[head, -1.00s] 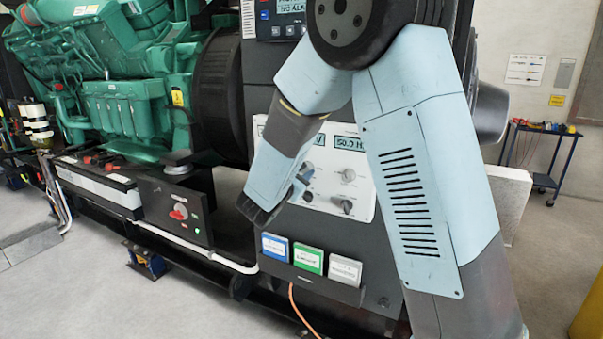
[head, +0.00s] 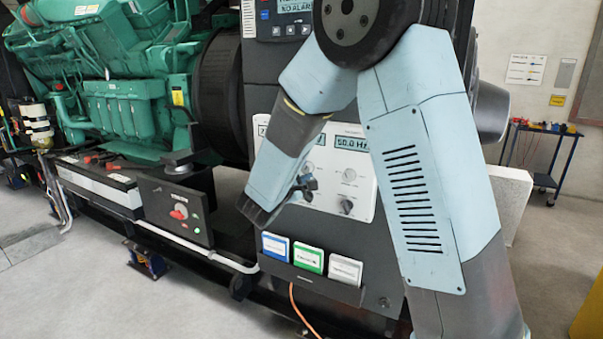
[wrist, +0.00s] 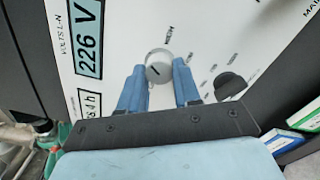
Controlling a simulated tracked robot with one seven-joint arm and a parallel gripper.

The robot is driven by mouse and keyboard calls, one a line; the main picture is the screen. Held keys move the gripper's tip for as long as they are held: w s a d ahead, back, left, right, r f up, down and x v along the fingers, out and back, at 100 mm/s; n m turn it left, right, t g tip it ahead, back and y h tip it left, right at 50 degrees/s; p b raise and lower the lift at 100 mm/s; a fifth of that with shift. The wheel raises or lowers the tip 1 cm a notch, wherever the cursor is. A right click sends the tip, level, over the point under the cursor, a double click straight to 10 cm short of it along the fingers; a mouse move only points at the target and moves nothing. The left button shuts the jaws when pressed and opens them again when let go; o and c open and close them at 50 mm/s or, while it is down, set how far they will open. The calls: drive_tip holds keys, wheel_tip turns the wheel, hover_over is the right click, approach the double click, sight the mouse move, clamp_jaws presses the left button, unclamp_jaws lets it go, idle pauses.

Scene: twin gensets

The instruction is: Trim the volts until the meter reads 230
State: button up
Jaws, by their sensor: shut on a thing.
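The volts meter (wrist: 89,39) reads 226 V in the wrist view; its text runs sideways. My gripper (wrist: 158,74) has its two blue fingers shut on a round light-grey knob (wrist: 157,64) with a dark pointer line, beside the meter. In the head view my gripper (head: 303,187) is at the light control panel (head: 364,190), and my arm hides most of the volts meter there. The frequency display (head: 351,143) reads 50.0 Hz.
A dark knob (wrist: 231,86) sits close to my fingers. Another light knob (head: 349,174) is on the panel's right side. Blue, green and white card holders (head: 308,257) stand below the panel. The green engine (head: 120,105) is at the left.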

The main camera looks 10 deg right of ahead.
drive_tip(key=m, duration=0.4)
drive_tip(key=shift+f, duration=0.1)
drive_tip(key=shift+m, duration=1)
drive_tip(key=shift+s+f, duration=0.1)
drive_tip(key=o, duration=1.1)
drive_tip(key=shift+m, duration=0.3)
drive_tip(key=shift+c, duration=0.2)
drive_tip(key=v, duration=1.3)
drive_tip(key=shift+s+a, duration=0.2)
drive_tip(key=shift+s, duration=0.05)
